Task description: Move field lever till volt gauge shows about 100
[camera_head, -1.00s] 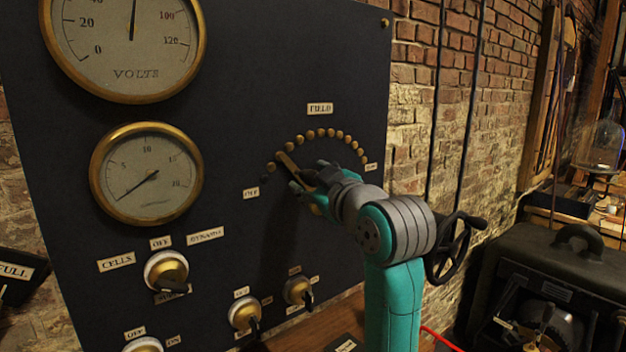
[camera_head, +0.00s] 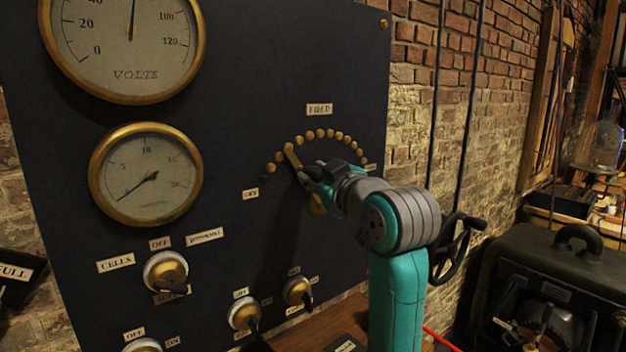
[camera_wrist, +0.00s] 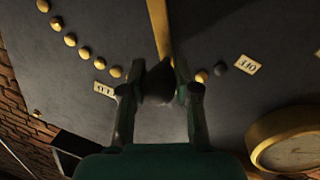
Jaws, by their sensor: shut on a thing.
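The field lever (camera_head: 292,158) is a brass bar on the dark panel, its tip near the left part of an arc of brass studs. In the wrist view the brass bar (camera_wrist: 160,28) runs up from a dark knob (camera_wrist: 156,84). My gripper (camera_head: 308,178) is shut on this knob, with a finger on each side in the wrist view (camera_wrist: 160,75). My gripper hides part of the lever in the head view. The volt gauge (camera_head: 120,60) is brass-rimmed, its needle almost straight up between 40 and 100. Its top is cut off.
A smaller brass gauge (camera_head: 146,174) sits below the volt gauge. Several switches, including the cells switch (camera_head: 166,271), stick out low on the panel. A handwheel (camera_head: 455,246) and a dark case (camera_head: 545,285) stand right of my arm.

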